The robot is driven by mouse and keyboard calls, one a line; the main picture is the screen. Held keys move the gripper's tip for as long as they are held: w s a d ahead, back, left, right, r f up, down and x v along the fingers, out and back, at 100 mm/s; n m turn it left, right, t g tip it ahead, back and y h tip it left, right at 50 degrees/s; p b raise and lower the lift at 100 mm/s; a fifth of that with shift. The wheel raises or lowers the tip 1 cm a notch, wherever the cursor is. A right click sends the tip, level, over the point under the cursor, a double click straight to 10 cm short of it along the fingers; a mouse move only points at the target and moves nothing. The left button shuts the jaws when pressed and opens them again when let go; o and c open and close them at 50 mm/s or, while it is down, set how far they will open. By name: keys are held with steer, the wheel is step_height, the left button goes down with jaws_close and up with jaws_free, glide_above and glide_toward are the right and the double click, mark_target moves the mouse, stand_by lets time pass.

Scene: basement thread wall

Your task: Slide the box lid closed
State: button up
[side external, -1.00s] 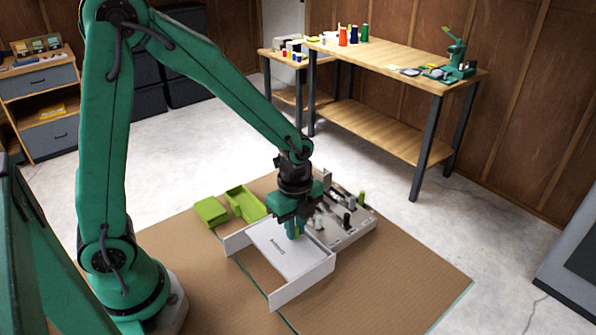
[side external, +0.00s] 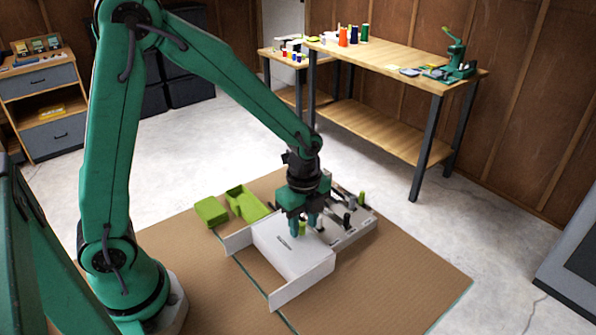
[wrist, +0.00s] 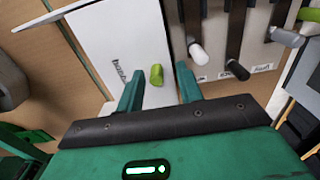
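My gripper (side external: 303,231) points down over the lid's far right part. In the wrist view its two teal fingers (wrist: 160,72) are spread, with the green knob between them and a visible gap on each side. Nothing is clasped. Whether the fingertips touch the lid cannot be told.
A pale rack with several pegs or handles (side external: 361,222) adjoins the box on the right. White upright panels (side external: 302,285) stand in front and left (side external: 238,240). The brown mat (side external: 400,280) is clear at front right.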

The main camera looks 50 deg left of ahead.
mark_target(303, 223)
steer(key=shift+r, duration=0.1)
steer(key=shift+s+r, duration=0.1)
steer(key=shift+r, duration=2.75)
steer(key=shift+r, duration=2)
steer(key=s+a+r+n+t, duration=0.2)
steer(key=s+r+n, duration=0.2)
steer(key=n, duration=0.5)
steer(key=s+a+r+n+t, duration=0.3)
steer(key=s+r+n, duration=0.1)
steer(key=s+n, duration=0.5)
steer(key=shift+s+a+r+t, duration=0.15)
steer(key=shift+a+r+t, duration=0.1)
steer(key=shift+r+t, duration=0.05)
